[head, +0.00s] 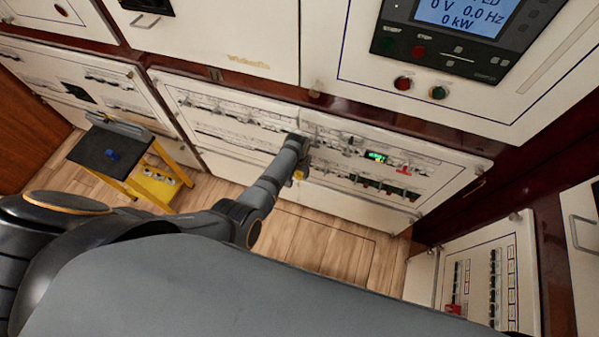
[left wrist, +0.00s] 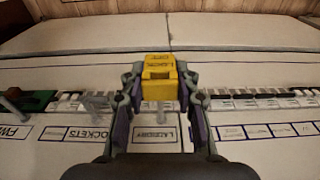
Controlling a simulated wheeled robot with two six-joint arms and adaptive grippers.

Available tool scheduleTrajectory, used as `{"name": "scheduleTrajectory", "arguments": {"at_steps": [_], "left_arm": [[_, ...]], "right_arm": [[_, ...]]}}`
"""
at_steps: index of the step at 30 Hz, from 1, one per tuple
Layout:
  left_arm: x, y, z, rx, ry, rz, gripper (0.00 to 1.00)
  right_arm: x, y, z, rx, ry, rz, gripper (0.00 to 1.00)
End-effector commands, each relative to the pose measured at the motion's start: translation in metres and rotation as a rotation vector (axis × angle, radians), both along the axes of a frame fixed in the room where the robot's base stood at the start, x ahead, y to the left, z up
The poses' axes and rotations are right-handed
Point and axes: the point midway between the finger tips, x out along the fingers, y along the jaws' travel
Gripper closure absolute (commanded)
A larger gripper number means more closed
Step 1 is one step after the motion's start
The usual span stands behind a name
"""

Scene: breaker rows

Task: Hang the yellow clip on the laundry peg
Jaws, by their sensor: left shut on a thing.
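The yellow clip (left wrist: 160,84) shows in the left wrist view, marked with lock lettering, between the fingers of my left gripper (left wrist: 160,92). The gripper is shut on it, in front of the breaker panel. In the head view the clip (head: 299,175) is a small yellow patch at the end of my left arm, by the lower middle panel. A label that seems to read LAUNDRY (left wrist: 156,134) lies just below the clip in the wrist view. A grey peg there is partly hidden by the clip, and I cannot tell whether they touch. My right gripper is not in view.
Other pegs (left wrist: 95,101) stick out left of the gripper, near breaker switches. A red clip (head: 404,170) hangs on the panel's right part. A yellow step stool (head: 155,190) with a dark top stands at left. Wooden floor (head: 320,240) is bare below the panel.

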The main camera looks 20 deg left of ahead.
Motion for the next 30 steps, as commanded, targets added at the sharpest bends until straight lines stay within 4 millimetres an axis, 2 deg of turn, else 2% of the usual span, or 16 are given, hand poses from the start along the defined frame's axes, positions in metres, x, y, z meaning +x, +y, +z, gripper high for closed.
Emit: {"name": "scheduleTrajectory", "arguments": {"at_steps": [12,30], "left_arm": [[0.0,0.0,0.0,0.0,0.0,0.0,0.98],[0.015,0.0,-0.001,0.0,0.0,0.0,0.98]], "right_arm": [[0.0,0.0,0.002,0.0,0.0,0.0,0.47],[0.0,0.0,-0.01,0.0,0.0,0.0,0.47]]}}
